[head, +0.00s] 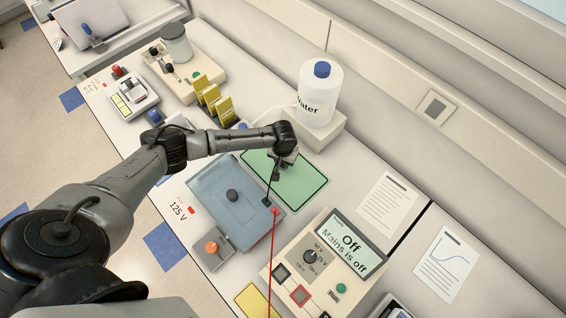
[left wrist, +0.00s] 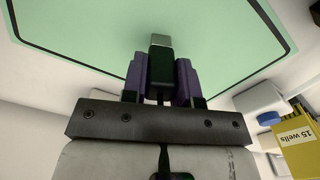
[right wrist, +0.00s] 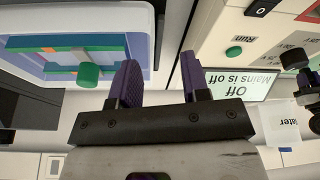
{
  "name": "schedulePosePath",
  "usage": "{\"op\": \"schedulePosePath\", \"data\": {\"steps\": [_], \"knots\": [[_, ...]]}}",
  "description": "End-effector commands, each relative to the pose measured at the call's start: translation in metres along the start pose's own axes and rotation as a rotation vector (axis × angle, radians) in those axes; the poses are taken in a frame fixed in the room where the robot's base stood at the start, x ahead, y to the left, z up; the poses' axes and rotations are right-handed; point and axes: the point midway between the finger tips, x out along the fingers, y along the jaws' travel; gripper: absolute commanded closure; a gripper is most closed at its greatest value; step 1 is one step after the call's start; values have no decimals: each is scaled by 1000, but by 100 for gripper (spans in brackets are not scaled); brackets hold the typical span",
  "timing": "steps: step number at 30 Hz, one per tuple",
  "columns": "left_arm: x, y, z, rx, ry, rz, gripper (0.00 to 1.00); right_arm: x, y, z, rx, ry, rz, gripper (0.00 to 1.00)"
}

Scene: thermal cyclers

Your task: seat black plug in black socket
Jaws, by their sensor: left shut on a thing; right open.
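My left gripper (head: 283,165) is shut on the black plug, above the green mat (head: 310,188). In the left wrist view the black plug (left wrist: 161,66) sits between the purple fingers (left wrist: 160,82), its pale metal tip pointing away from the gripper. A black lead runs from it down to the blue tank (head: 228,205). The black socket (head: 281,272), a dark square, is on the power supply (head: 335,255), apart from the plug; nothing seems to be in it. My right gripper (right wrist: 158,82) is open and empty, out of the head view.
A red socket (head: 300,295) is beside the black one. A red lead (head: 273,260) runs from the tank past the power supply's left side. The display reads Off, mains is off. A water bottle (head: 321,92) and yellow holders (head: 213,100) stand behind. Papers (head: 387,205) lie at right.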

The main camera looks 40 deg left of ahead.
Motion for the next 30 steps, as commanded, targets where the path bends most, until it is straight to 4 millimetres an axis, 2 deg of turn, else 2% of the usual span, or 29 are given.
{"op": "schedulePosePath", "data": {"steps": [1,4,11,17,27,30], "knots": [[0,0,0,0,0,0,91,0,0,0,-1,0,1,57],[0,0,0,0,0,0,100,0,1,0,-4,-1,3,57],[-2,0,0,0,0,0,100,-1,3,0,-10,-1,7,57],[-11,0,0,-1,0,0,100,-12,3,-3,-9,-2,7,57],[-52,1,0,0,0,1,100,-58,3,-18,-3,-1,2,57],[-63,21,9,2,-2,4,100,-76,2,-24,-1,-1,0,57]]}}
